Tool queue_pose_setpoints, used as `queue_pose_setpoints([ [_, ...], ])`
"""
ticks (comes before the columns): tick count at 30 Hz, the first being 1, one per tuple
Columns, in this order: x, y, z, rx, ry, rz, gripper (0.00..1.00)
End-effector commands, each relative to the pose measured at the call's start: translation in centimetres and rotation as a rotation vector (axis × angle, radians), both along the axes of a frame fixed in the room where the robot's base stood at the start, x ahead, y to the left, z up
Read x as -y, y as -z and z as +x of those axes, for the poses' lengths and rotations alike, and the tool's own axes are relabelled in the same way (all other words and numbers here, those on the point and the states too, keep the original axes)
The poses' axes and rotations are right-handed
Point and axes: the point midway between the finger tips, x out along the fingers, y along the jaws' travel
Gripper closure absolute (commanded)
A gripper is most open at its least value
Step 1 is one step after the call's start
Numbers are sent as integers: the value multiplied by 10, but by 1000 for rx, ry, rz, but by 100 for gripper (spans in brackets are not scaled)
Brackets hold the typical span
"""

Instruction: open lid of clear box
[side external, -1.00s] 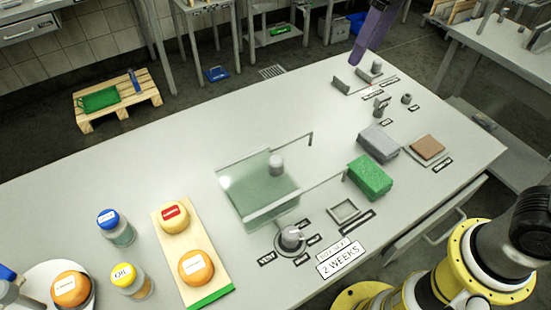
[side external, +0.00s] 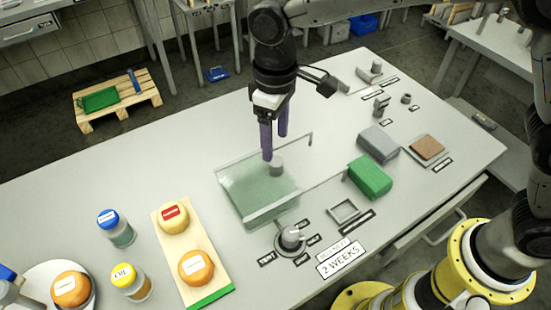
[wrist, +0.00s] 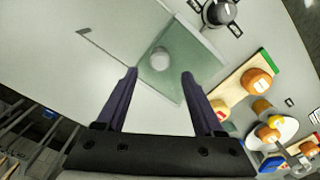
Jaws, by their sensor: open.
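The clear box (side external: 232,209) stands mid-table with see-through, greenish walls. A grey cylindrical knob (side external: 275,169) rises over the box near its back right and appears to be the lid's handle; the lid's edges are hard to make out. My gripper (side external: 275,148) points down over the back of the box, fingers apart and empty. Its near fingertip overlaps the knob's top in the side view; contact cannot be told. In the wrist view, the knob (wrist: 159,59) lies just beyond and between the two fingertips (wrist: 160,73).
A thin rail (side external: 325,182) runs right from the box, near a green sponge (side external: 370,177). A dial (side external: 291,238) sits in front. A board (side external: 171,240) with two cheese wheels and several jars stand left. Clear tabletop lies behind the box.

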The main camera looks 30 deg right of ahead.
Motion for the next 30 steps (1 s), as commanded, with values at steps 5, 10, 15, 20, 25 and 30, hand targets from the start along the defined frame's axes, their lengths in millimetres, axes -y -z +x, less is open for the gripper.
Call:
queue_pose_setpoints([
  [5,1,35,-1,-3,1,-2,31],
  [10,0,58,0,-2,1,-1,31],
  [15,0,69,0,-1,1,-1,31],
  [20,0,71,0,1,1,1,31],
  [25,0,71,0,0,1,0,34],
  [30,0,71,0,0,1,0,65],
])
